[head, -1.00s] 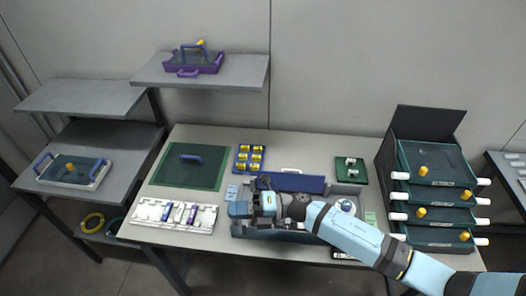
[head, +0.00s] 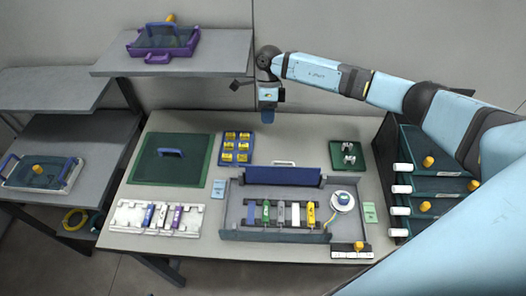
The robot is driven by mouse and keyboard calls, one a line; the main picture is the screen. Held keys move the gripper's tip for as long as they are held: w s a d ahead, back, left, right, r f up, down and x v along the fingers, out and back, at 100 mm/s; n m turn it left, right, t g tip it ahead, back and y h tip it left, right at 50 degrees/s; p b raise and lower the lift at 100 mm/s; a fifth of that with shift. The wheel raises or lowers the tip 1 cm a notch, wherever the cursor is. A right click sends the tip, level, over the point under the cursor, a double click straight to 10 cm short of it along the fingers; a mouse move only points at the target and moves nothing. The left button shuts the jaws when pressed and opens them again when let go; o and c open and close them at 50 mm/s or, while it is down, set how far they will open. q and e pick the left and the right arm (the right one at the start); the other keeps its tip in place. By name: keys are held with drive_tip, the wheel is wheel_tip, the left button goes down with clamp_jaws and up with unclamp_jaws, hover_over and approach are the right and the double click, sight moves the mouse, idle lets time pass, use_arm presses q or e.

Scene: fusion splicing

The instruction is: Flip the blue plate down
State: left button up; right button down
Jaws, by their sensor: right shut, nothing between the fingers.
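The blue plate (head: 284,176) stands raised along the back edge of the grey tray (head: 240,208). Its broad face is toward me and a small light handle (head: 284,162) shows at its top edge. My right gripper (head: 267,117) is shut and empty, pointing down. It is up and behind the plate, near the table's back edge, apart from the plate. My left gripper is not in view.
The tray holds several coloured blocks (head: 281,212) and a white round spool (head: 342,201). A green mat (head: 150,183), a blue tray of yellow parts (head: 237,160) and a green board (head: 334,158) lie around it. Stacked drawers stand at right.

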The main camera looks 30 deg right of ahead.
sight(282, 172)
drive_tip(key=shift+s+a, duration=0.1)
drive_tip(key=s+a+f+p, duration=0.4)
drive_tip(key=s+f+p, duration=0.1)
drive_tip(key=f, duration=0.3)
drive_tip(key=shift+s+f, duration=0.4)
drive_tip(key=shift+s, duration=0.45)
drive_tip(key=shift+a, duration=0.1)
